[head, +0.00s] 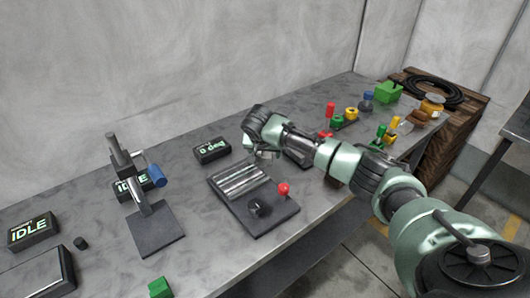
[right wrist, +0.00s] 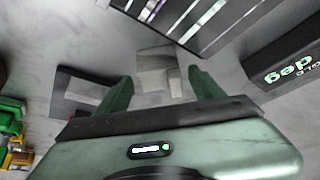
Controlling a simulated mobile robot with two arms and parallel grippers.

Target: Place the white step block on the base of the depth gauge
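The white step block (right wrist: 158,72) shows in the right wrist view as a pale stepped shape on the table, between and just beyond my right fingertips. My right gripper (right wrist: 160,82) is open, with its two green fingers apart. I cannot tell whether they touch the block. In the head view my right gripper (head: 266,154) points down behind the slatted fixture, and the block cannot be made out clearly there. The depth gauge (head: 140,180) stands at the left, with a flat dark base (head: 157,232) that is bare. My left gripper is out of view.
A slatted fixture (head: 238,182) with a red-knobbed lever (head: 284,189) lies between gauge and arm. A "0 deg" display (head: 212,150) stands behind it. A dark open frame (right wrist: 68,96) is beside my gripper. A green block (head: 160,288) is at the front edge; coloured parts crowd the right.

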